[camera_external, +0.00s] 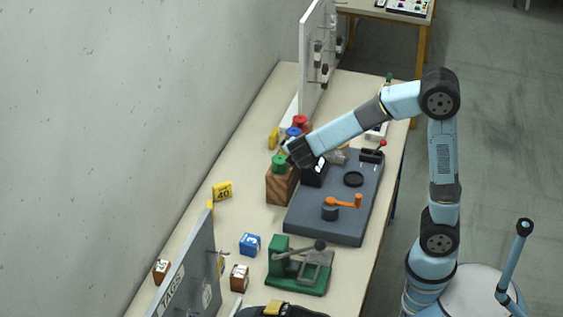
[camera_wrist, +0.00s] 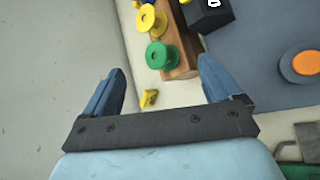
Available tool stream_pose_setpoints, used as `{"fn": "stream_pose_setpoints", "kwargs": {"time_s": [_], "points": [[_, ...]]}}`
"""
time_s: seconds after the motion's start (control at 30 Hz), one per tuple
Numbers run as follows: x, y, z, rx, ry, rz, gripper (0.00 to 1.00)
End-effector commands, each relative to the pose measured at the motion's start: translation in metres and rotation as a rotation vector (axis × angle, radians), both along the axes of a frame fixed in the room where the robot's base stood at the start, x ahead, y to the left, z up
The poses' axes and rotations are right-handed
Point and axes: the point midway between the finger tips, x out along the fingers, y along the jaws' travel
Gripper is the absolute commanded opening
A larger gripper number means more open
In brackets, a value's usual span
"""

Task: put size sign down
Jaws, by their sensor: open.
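A small yellow sign marked 40 (camera_external: 222,191) stands on the pale table, left of a wooden block with spools. In the wrist view a small yellow piece (camera_wrist: 149,98), seemingly the same sign, shows on the table between my fingers but apart from them. My gripper (camera_wrist: 162,72) is open with nothing between its fingertips. In the external view my gripper (camera_external: 298,155) is above the table by the green spool, and its fingers are hard to make out there.
The wooden block (camera_external: 279,187) with the green spool (camera_wrist: 160,55) stands close by my gripper. A dark blue-grey board (camera_external: 320,228) with an orange crank lies to the right. A blue cube (camera_external: 250,244), a green press (camera_external: 300,266) and a grey panel (camera_external: 190,275) are nearer the camera.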

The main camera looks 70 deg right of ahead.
Motion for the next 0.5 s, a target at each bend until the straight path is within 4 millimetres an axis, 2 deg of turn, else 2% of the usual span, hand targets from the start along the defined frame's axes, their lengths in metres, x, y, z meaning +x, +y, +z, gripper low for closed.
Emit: {"fn": "stream_pose_setpoints", "kwargs": {"time_s": [0.03,0.2,0.5], "points": [[-0.017,-0.001,0.01,0.047,-0.037,-0.047,0.91],[-0.071,0.005,0.029,0.223,-0.142,-0.207,0.91],[-0.159,0.029,0.05,0.551,-0.318,-0.473,0.91]]}}
